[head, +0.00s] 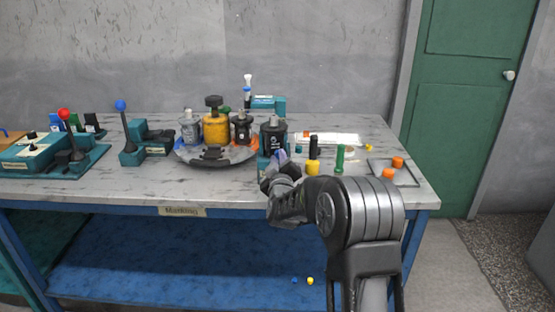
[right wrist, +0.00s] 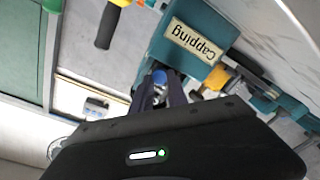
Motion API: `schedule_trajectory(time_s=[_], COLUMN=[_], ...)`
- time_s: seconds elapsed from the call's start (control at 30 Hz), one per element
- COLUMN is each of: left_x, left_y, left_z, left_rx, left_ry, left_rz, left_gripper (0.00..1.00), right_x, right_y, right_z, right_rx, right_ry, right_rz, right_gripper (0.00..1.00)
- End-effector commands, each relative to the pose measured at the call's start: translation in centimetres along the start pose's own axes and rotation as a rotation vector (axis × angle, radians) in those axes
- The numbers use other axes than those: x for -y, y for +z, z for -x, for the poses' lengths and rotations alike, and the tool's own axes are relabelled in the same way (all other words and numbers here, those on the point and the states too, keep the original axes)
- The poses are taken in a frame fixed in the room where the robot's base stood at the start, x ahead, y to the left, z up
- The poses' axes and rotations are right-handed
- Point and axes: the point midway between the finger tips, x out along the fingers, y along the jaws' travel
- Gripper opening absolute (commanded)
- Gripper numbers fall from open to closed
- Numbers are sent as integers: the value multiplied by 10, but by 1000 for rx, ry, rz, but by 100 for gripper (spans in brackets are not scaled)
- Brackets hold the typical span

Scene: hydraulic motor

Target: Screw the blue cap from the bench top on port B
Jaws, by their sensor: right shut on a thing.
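My right gripper (head: 281,168) is at the front edge of the bench, in front of a black cylindrical motor (head: 273,138) on a teal stand (head: 263,164). In the right wrist view the fingers (right wrist: 158,88) are shut on a blue cap (right wrist: 160,77), close beside the teal stand labelled "Capping" (right wrist: 196,38). Port B cannot be made out in either view, and I cannot tell whether the cap touches a port. My left gripper is not in view.
A round turntable (head: 213,155) with grey, yellow and black units stands left of the stand. Yellow-black and green-handled tools (head: 340,158) stand to its right. A tray (head: 405,178) with orange caps is farther right. Small blue and yellow pieces (head: 310,281) lie on the lower shelf.

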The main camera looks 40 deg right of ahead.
Motion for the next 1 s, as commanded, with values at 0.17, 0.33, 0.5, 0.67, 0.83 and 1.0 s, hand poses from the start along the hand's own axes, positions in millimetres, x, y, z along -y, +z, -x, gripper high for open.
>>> schedule_trajectory(time_s=[0.17,0.33,0.5,0.67,0.83,1.0], left_x=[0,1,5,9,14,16], left_y=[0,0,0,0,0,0], left_z=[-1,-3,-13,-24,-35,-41], left_rx=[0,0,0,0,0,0], left_ry=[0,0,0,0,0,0], left_rz=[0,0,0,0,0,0], left_gripper=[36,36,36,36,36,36], right_x=[1,1,1,1,0,0], right_y=[18,19,20,21,20,18], right_z=[1,1,1,0,0,0], right_rx=[33,34,41,52,61,69], right_ry=[-4,-4,-9,-18,-27,-34], right_rz=[6,-12,-113,-249,-388,-481], right_gripper=[0,0,0,0,0,0])
